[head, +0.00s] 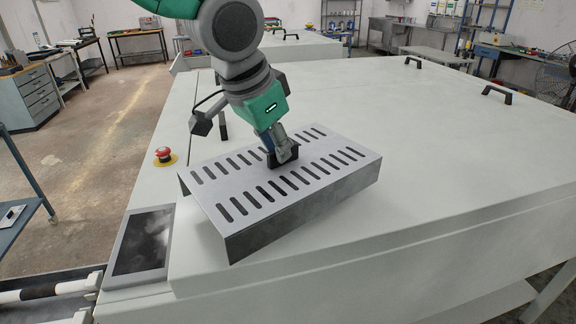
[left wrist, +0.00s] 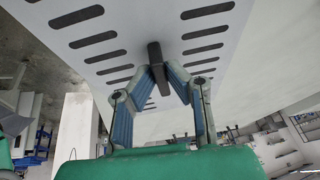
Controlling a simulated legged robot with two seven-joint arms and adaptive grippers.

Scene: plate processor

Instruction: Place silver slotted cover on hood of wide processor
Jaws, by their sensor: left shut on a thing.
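The silver slotted cover (head: 240,196) is on or just above the hood (head: 440,150) of the wide processor, at its near left corner. Its slotted top faces up; I cannot tell whether its lower edges touch the hood. My left gripper (head: 283,158) is shut on the handle in the middle of the cover's top. In the left wrist view, the left gripper's fingers (left wrist: 160,75) close on the dark handle (left wrist: 154,56), and the cover's slotted face (left wrist: 110,30) fills the upper part. My right gripper is in neither view.
A red emergency button (head: 164,155) and a dark screen panel (head: 141,243) are on the processor's left side. Black handles (head: 497,94) stand at the hood's back right. The hood right of the cover is clear. A drawer cabinet (head: 27,97) stands far left.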

